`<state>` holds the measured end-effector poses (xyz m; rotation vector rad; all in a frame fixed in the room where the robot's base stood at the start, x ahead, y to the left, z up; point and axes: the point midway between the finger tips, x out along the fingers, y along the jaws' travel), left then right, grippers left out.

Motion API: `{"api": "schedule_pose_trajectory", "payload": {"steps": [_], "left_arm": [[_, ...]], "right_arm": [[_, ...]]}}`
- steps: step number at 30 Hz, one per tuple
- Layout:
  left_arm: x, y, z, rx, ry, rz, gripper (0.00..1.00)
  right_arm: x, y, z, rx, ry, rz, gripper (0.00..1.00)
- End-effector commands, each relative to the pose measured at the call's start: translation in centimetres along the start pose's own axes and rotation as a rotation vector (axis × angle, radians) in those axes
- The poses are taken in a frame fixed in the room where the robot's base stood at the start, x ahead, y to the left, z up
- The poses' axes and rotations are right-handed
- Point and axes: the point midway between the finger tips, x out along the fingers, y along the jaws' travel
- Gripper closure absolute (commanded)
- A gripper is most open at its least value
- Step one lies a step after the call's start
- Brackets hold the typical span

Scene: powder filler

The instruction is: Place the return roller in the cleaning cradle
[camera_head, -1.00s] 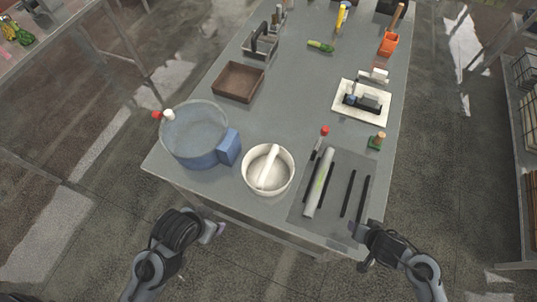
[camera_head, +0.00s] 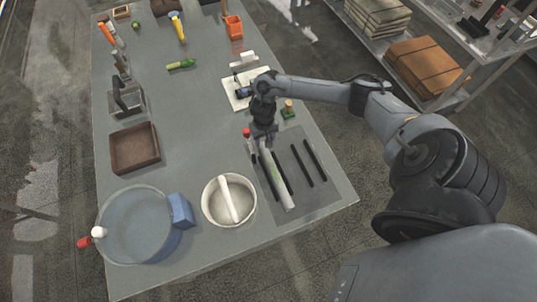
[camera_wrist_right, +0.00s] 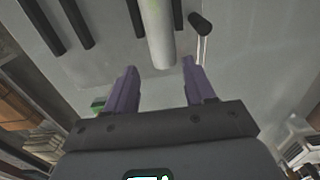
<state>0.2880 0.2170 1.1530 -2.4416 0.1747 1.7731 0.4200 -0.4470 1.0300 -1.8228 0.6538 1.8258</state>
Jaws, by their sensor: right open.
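A long pale grey roller (camera_head: 274,176) with a green mark lies on the dark grey mat, between two black bars; it also shows in the right wrist view (camera_wrist_right: 158,32). A second pair of black bars (camera_head: 307,162) lies empty to its right. I cannot tell for sure which pair is the cleaning cradle. My right gripper (camera_head: 262,138) is open and points down at the roller's far end. In the wrist view its purple fingers (camera_wrist_right: 158,75) are apart, with the roller's end just beyond them and nothing between them. My left gripper is out of view.
A red-capped tool (camera_head: 247,134) lies close left of the right gripper. A white bowl (camera_head: 206,213) holding a white rod, a blue-grey tub (camera_head: 128,258) and a brown tray (camera_head: 113,156) stand left. A white board (camera_head: 231,97) and small green-based item (camera_head: 289,111) are near my wrist.

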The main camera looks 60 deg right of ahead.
Motion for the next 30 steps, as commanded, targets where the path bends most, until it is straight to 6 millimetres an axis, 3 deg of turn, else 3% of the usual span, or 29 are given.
{"api": "schedule_pose_trajectory", "payload": {"steps": [3,14,21,30], "left_arm": [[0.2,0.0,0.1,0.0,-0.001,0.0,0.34],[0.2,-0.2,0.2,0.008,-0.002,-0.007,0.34],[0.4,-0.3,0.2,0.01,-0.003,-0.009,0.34],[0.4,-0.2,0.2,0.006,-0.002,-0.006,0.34]], "right_arm": [[1.7,-0.1,0.1,-0.001,-0.002,-0.001,0.46],[4.0,-0.3,0.1,-0.002,-0.001,-0.001,0.46],[7.1,-0.5,0.1,-0.002,-0.001,-0.002,0.46],[8.0,-0.4,0.1,-0.004,0.001,-0.002,0.46]]}}
